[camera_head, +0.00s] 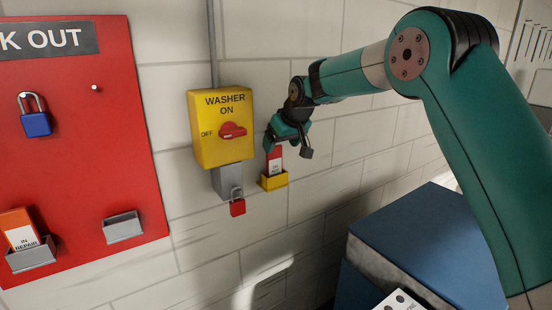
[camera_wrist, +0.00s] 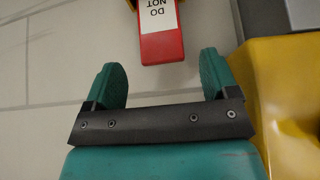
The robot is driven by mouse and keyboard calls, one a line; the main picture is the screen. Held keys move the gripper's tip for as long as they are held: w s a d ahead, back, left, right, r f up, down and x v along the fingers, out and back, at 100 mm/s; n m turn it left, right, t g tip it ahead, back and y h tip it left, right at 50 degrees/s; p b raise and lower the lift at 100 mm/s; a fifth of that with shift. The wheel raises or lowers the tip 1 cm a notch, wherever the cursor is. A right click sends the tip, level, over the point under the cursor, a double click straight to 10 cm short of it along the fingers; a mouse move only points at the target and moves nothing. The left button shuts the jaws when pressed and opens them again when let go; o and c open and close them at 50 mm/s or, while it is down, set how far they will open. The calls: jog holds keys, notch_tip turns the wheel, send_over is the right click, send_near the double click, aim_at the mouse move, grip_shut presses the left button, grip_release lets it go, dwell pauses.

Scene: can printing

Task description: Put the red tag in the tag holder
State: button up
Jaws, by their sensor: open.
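The red tag (camera_head: 275,157) with a white label stands upright in the small yellow tag holder (camera_head: 275,182) on the wall, right of the yellow washer switch box. My gripper (camera_head: 285,140) is by the upper end of the tag. In the wrist view the tag (camera_wrist: 160,42) shows its red end pointing toward my gripper, between the lines of the two green fingers (camera_wrist: 161,80). The fingers are apart, with nothing between them, and the tag's end is just beyond the fingertips. Only a sliver of the holder shows at the wrist view's top edge.
The yellow switch box (camera_head: 222,130) has a red knob, and a red padlock (camera_head: 237,207) hangs beneath it. The red board (camera_head: 85,190) carries a blue padlock (camera_head: 36,118), an orange tag (camera_head: 20,232) in a grey holder and an empty grey holder (camera_head: 123,228). A blue box (camera_head: 430,240) stands lower right.

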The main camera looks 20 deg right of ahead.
jog(key=a+b+v, duration=0.1)
jog(key=v, duration=0.4)
jog(key=s+a+n+g+y, duration=0.1)
jog(key=s+a+n+g, duration=0.2)
jog(key=s, duration=1.7)
jog(key=s+a+f+g, duration=0.1)
jog(key=s+f, duration=0.1)
jog(key=s, duration=0.9)
jog(key=s+a+f+g+y, duration=0.1)
jog(key=s+f+g, duration=0.1)
jog(key=s, duration=1)
jog(key=shift+s+a+f, duration=0.3)
jog(key=shift+f, duration=0.45)
